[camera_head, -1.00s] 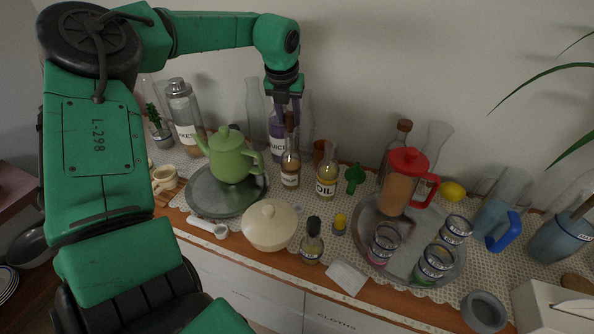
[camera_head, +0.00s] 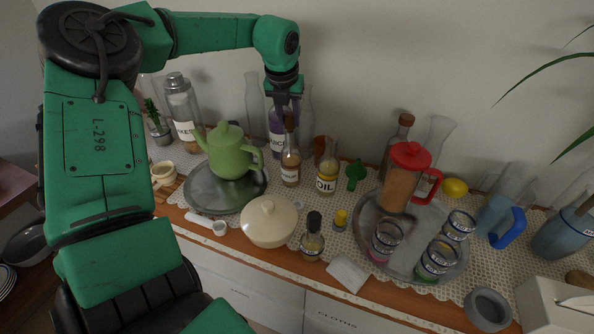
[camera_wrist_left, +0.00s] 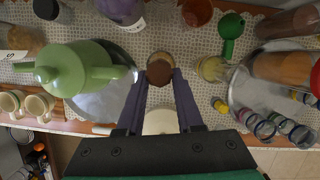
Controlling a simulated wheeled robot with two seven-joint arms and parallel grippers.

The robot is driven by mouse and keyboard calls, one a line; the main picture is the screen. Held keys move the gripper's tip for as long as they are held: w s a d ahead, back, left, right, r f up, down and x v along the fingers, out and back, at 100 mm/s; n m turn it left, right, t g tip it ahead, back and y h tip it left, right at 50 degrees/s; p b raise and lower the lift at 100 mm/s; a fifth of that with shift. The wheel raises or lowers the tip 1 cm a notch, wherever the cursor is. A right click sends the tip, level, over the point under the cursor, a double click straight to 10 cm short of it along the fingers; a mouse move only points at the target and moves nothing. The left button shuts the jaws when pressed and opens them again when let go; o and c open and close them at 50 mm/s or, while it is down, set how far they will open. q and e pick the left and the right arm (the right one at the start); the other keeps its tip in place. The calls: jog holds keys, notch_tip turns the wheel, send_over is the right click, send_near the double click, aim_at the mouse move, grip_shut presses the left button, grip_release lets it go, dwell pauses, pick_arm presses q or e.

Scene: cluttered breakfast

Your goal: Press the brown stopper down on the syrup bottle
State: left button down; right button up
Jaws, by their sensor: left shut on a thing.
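The syrup bottle (camera_head: 290,170) stands upright on the lace runner, a slim clear bottle with amber contents and a white label. Its brown stopper (camera_wrist_left: 159,70) shows from above in the left wrist view, between the purple fingers of my left gripper (camera_wrist_left: 160,80). In the head view my left gripper (camera_head: 287,108) points down from above, with its fingers around the stopper at the top of the bottle. It is shut on the stopper. How deep the stopper sits in the neck is hard to tell. My right gripper is not in view.
The oil bottle (camera_head: 326,178) stands close on the right and a green teapot (camera_head: 230,158) on a round tray at left. The juice bottle (camera_head: 276,143) is just behind. A cream lidded pot (camera_head: 269,222) stands in front. A red-lidded pitcher (camera_head: 402,180) is further right.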

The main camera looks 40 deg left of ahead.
aim_at(289, 116)
pick_arm(q)
jog(key=shift+f, duration=0.25)
jog(key=shift+c, duration=2.4)
grip_release()
jog(key=shift+c, duration=1.4)
jog(key=shift+r, duration=0.1)
notch_tip(289, 116, up, 7)
jog(key=p, duration=0.5)
